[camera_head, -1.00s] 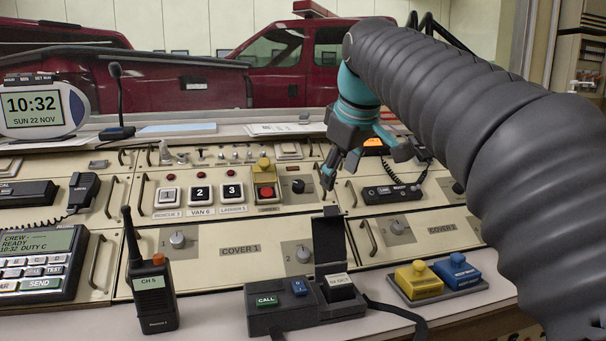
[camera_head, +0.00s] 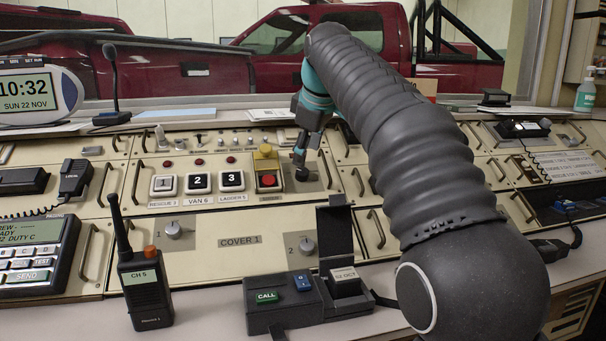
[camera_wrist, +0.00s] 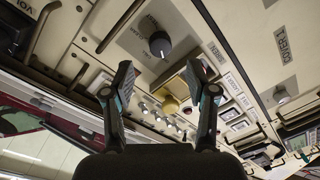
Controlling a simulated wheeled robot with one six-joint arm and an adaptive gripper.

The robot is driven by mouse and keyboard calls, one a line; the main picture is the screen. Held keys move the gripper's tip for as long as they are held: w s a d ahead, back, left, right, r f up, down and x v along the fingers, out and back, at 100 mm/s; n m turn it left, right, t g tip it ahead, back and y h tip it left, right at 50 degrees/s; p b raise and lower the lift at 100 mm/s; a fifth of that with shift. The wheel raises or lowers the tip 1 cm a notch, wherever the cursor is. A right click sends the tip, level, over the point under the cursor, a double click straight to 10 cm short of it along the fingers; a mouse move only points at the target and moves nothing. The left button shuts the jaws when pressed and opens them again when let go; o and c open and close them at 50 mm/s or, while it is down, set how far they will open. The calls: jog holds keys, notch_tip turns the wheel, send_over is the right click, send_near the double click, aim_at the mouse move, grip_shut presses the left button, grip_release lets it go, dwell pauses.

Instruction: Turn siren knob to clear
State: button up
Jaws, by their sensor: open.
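The siren knob (camera_wrist: 160,44) is a round black knob with a pale pointer mark on a grey plate, in the upper middle of the wrist view. My gripper (camera_wrist: 160,68) is open, with one finger on each side of the picture and the knob showing between and beyond the fingertips. The fingers look apart from the knob.
The raised yellow cover (camera_head: 265,152) and red button (camera_head: 267,180) stand close left of my gripper. Panel handles (camera_head: 329,169) are close on the right. Lower down are a handheld radio (camera_head: 146,286) and a black box with a green CALL button (camera_head: 266,297).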

aim_at(302, 171)
jog(key=b+x, duration=0.1)
jog(key=x, duration=0.5)
jog(key=shift+f, duration=0.1)
grip_shut()
